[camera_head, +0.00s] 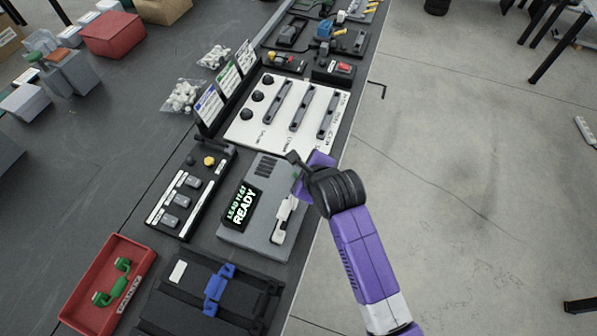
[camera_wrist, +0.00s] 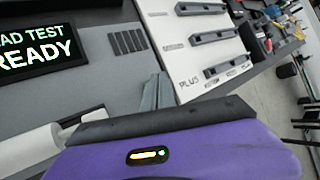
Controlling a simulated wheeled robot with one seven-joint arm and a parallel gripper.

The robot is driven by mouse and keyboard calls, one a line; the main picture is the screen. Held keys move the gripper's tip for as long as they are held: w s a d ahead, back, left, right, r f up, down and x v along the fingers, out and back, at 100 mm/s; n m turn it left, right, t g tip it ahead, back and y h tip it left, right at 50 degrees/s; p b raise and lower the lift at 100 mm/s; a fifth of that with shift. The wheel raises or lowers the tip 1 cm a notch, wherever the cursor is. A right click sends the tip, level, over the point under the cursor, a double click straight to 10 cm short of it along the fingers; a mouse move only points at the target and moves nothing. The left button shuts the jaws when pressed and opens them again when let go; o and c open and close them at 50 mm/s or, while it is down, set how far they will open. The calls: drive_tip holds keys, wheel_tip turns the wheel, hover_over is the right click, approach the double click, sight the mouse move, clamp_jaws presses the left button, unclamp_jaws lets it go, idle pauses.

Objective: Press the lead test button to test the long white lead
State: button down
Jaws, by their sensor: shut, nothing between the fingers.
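The grey lead tester box (camera_head: 258,174) lies on the bench. Its black display (camera_head: 240,205) reads READY in green, and LEAD TEST READY in the wrist view (camera_wrist: 40,48). A long white lead (camera_head: 284,217) lies on the tester's right side; a white piece, likely its end, shows at lower left in the wrist view (camera_wrist: 30,150). My gripper (camera_head: 294,160) is shut and empty over the tester's upper right corner. In the wrist view its closed fingertips (camera_wrist: 157,92) are close to the grey top, right of the vent slots. I cannot tell whether they touch. The test button is not visible, possibly behind my gripper.
A white panel (camera_head: 247,132) with black knobs and slotted bars stands just beyond the tester. A black switch box (camera_head: 165,210) is to the left, a red tray (camera_head: 85,318) with a green part at lower left, and a dark tray (camera_head: 180,308) in front.

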drive_tip(key=shift+f, duration=0.1)
idle(0.7)
drive_tip(key=shift+f, duration=0.3)
drive_tip(key=shift+f, duration=0.5)
idle(0.9)
drive_tip(key=shift+r, duration=0.1)
drive_tip(key=shift+r+p, duration=0.7)
drive_tip(key=shift+r, duration=0.1)
drive_tip(key=shift+r, duration=0.1)
wheel_tip(320, 180, up, 5)
drive_tip(key=p, duration=0.5)
idle(0.7)
